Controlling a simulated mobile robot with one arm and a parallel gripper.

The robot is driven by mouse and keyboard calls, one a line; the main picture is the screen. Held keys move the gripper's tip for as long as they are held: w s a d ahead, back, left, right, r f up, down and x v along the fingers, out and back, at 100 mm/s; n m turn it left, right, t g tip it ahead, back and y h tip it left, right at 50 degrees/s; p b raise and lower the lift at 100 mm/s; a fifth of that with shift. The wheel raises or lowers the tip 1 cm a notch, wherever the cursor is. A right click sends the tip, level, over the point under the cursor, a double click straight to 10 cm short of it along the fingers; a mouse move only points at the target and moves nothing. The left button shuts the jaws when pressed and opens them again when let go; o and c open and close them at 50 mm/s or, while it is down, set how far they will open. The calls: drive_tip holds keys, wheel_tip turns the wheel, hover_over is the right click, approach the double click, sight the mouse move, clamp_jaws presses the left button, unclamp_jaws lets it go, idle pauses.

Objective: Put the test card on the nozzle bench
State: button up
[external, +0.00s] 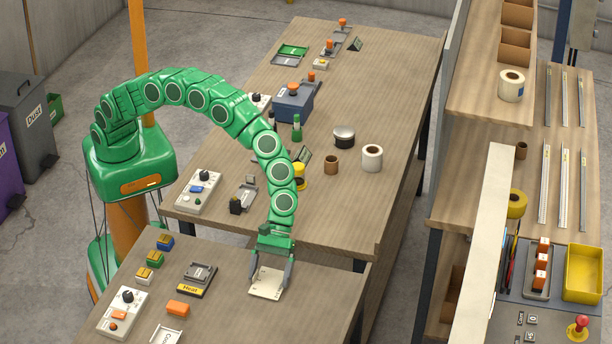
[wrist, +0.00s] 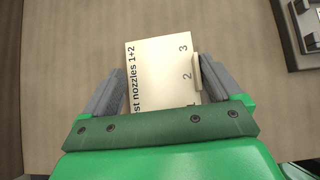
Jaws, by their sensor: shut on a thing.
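The test card (external: 267,285) is a flat cream card at my gripper, over the right part of the near bench (external: 222,314). In the wrist view the card (wrist: 155,68) shows black print ending in "st nozzles 1+2" and the numbers 2 and 3; its near end is hidden by my gripper. My gripper (external: 271,273) points down and is shut on the card, with one grey finger on each side. I cannot tell whether the card touches the bench top. No readable sign marks either bench as the nozzle bench.
A heat-labelled device (external: 197,279), an orange block (external: 178,308) and a control box (external: 122,312) stand left on the near bench. The far bench (external: 400,90) holds a blue box (external: 293,105), a white roll (external: 372,157) and other tools. Bare top surrounds the card.

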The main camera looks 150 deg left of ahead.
drive_tip(key=shift+f, duration=0.25)
drive_tip(key=shift+f, duration=0.1)
drive_tip(key=o, duration=0.7)
drive_tip(key=v, duration=1.2)
